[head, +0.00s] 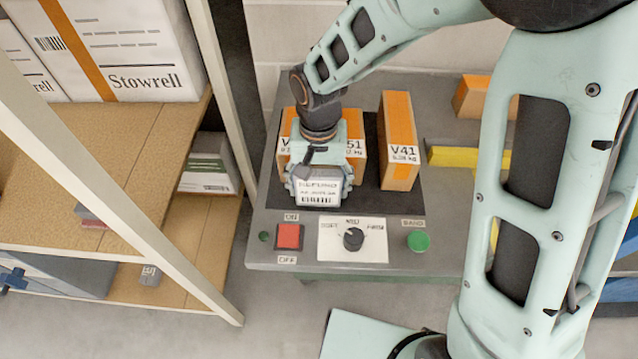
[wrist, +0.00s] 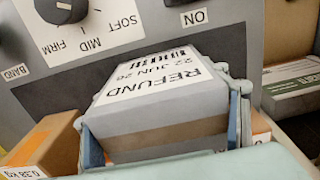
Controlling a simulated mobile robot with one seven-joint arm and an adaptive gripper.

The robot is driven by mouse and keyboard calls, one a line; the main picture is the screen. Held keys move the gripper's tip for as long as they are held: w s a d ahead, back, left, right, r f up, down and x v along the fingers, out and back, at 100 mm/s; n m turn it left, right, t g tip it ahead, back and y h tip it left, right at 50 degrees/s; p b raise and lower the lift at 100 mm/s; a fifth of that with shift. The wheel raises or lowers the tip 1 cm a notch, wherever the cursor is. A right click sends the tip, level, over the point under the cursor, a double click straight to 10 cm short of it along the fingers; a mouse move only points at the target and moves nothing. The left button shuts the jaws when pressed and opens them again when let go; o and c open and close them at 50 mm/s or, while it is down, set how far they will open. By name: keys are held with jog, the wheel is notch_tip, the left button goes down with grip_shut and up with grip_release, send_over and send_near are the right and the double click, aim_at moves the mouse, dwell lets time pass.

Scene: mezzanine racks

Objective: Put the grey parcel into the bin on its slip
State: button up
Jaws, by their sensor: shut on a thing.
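The grey parcel (head: 318,192) is between the fingers of my gripper (head: 320,170), which is shut on it, over the dark mat on the bench. In the wrist view the parcel (wrist: 160,105) has a finger on each side. Its white slip (wrist: 155,80) reads "REFUND" and "22 JUN 26", upside down in that view. I cannot tell whether the parcel touches the mat. No bin marked with the slip's word is readable in either view.
An orange box V41 (head: 398,140) stands right of my gripper; other orange boxes are partly hidden behind it. The bench front carries a red button (head: 289,237), a dial (head: 353,239) and a green button (head: 418,241). A shelf rack (head: 140,150) stands left; a yellow piece (head: 465,157) lies right.

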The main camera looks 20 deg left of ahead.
jog(key=o, duration=1.5)
